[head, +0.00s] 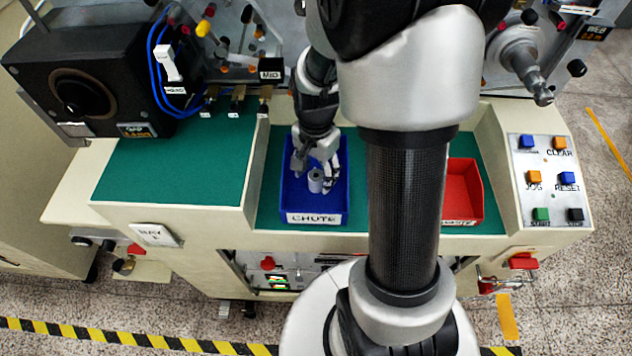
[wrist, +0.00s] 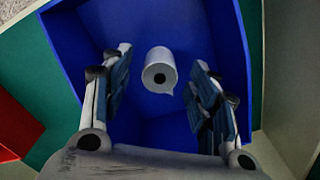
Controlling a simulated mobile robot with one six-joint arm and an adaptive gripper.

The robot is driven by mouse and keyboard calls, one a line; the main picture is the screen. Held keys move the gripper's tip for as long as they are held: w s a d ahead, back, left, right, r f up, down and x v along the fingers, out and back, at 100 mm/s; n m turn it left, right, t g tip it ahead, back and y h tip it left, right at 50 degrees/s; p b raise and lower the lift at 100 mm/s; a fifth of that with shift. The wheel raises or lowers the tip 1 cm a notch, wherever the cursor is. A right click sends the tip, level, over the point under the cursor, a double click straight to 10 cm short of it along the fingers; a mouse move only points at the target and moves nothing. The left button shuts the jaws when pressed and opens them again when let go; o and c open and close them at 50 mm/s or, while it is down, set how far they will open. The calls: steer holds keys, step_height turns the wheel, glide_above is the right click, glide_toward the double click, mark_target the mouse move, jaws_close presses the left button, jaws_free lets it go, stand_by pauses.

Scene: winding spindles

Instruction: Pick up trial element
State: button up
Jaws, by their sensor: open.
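The trial element looks like a small grey-white roll with a dark hole in its end. It stands in the blue bin labelled CHUTE (head: 318,218), and in the head view the roll (head: 315,181) is near the bin's middle. My gripper (head: 316,172) is inside the bin's outline with its fingers apart around the roll. In the wrist view the roll (wrist: 160,72) lies between and a little beyond the two open fingers (wrist: 160,95), with a gap on each side. The blue bin's floor (wrist: 150,125) shows around it.
A red bin (head: 462,190) stands right of the blue bin, partly hidden by my arm. A button panel (head: 548,180) is at the far right. A black box (head: 85,75) with blue cables stands at the left. The green surface (head: 175,170) left of the bin is clear.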

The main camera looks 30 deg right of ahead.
step_height(320, 180, down, 3)
steer(key=shift+r+b, duration=0.15)
steer(key=shift+b, duration=0.15)
steer(key=shift+r, duration=0.1)
steer(key=shift+c, duration=0.3)
steer(key=c, duration=1.1)
steer(key=shift+r, duration=0.1)
